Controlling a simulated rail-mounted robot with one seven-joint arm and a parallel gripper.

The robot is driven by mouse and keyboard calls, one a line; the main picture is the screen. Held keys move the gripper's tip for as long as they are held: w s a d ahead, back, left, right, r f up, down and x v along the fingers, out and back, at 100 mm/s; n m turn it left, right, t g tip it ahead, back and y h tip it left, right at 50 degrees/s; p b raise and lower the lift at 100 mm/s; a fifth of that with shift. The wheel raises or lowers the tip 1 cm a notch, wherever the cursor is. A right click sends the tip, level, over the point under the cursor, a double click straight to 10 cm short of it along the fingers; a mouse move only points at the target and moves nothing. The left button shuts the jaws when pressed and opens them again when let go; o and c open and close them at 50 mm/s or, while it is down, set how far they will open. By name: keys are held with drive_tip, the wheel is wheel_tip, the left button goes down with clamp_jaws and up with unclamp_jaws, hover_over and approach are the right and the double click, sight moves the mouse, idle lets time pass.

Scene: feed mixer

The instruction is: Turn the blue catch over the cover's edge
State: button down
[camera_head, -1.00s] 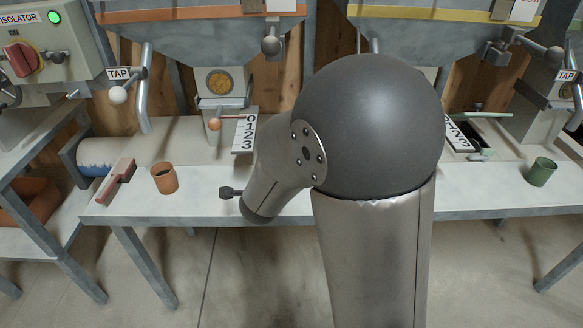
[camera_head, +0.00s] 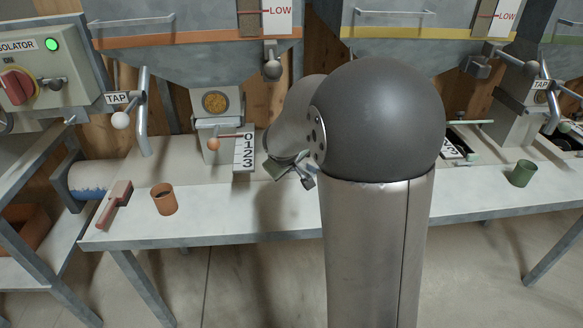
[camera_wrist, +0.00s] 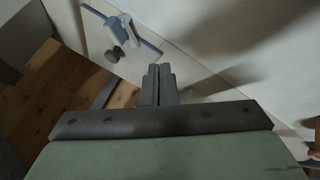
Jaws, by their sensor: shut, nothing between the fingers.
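The blue catch (camera_wrist: 125,32) shows in the wrist view at the upper left. In the head view my gripper (camera_head: 306,181) is small, beside my arm over the bench. I cannot make out the catch there; my arm hides part of the bench.
A numbered plate (camera_head: 244,151) and an orange-knobbed lever (camera_head: 213,144) are left of my gripper. Hoppers hang above.

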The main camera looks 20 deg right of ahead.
drive_tip(key=b+x, duration=0.1)
drive_tip(key=x, duration=0.8)
drive_tip(key=shift+s+b, duration=0.1)
drive_tip(key=shift+b, duration=0.2)
drive_tip(key=shift+w+d+f+p, duration=0.1)
drive_tip(key=shift+w+d+p, duration=0.35)
drive_tip(key=shift+d, duration=0.45)
drive_tip(key=shift+w+d+p, duration=0.3)
drive_tip(key=shift+w+d, duration=0.2)
drive_tip(key=shift+d, duration=0.45)
